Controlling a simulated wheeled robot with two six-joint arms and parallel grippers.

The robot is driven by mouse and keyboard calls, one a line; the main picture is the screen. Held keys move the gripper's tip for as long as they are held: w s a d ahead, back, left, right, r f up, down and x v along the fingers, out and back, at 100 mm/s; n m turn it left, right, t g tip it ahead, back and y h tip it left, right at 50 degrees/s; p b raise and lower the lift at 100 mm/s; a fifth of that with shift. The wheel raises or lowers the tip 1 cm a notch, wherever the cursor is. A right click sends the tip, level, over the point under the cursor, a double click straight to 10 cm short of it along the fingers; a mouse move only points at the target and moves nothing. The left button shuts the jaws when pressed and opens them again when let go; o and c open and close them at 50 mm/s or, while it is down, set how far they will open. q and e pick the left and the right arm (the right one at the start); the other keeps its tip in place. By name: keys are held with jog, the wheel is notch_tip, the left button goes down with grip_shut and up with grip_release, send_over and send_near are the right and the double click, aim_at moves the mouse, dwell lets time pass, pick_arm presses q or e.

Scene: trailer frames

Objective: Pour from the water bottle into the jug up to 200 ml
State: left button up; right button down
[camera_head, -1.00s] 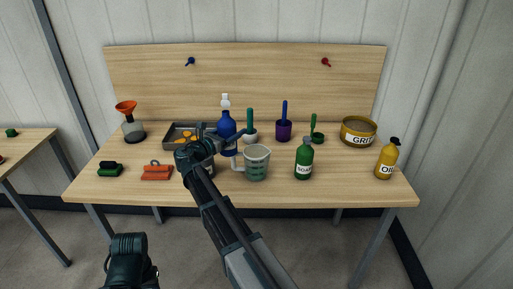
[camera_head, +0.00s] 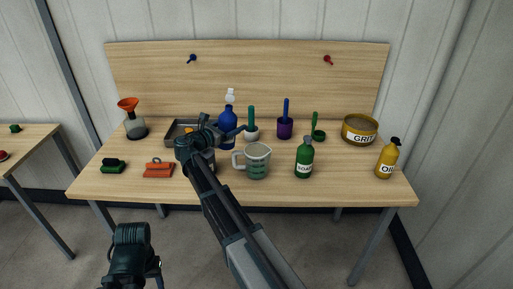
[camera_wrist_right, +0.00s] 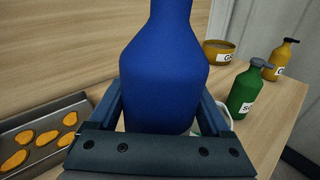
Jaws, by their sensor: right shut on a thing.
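The blue bottle (camera_head: 228,123), with a white top, is upright between the fingers of my right gripper (camera_head: 226,132). In the right wrist view the jaws are shut around the blue bottle (camera_wrist_right: 166,75).
A metal tray (camera_head: 173,135) with orange pieces lies left of the bottle. Pots with handled tools stand behind the jug. A green soap bottle (camera_head: 304,160), yellow oil bottle (camera_head: 387,160) and grit tin (camera_head: 359,130) stand to the right.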

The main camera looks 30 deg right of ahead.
jog(key=shift+s+d+r+m+y+p, duration=0.1)
jog(key=shift+m+y+p, duration=0.3)
jog(key=shift+p, duration=0.25)
jog(key=shift+s+d+r+m+y+p, duration=0.1)
jog(key=shift+m+y+p, duration=0.2)
jog(key=shift+m+p, duration=0.3)
jog(key=shift+f, duration=0.45)
notch_tip(320, 180, down, 4)
jog(key=m+y, duration=0.2)
jog(key=y, duration=0.1)
jog(key=shift+d+r, duration=0.1)
jog(key=shift+r, duration=0.1)
jog(key=shift+f+m, duration=0.15)
jog(key=shift+m, duration=0.15)
jog(key=shift+w+a+m+t+y+p, duration=0.3)
jog(key=shift+a+m+y+p, duration=0.2)
jog(key=shift+y+p, duration=0.4)
jog(key=shift+w+a+f+m+y+p, duration=0.15)
jog(key=shift+a+m+y+p, duration=0.1)
jog(key=shift+m+y+p, duration=0.15)
dwell(0.6)
jog(key=shift+w+a+r+m+t+y+p, duration=0.2)
jog(key=shift+r+m+t+y+p, duration=0.35)
jog(key=shift+p, duration=0.4)
dwell(0.4)
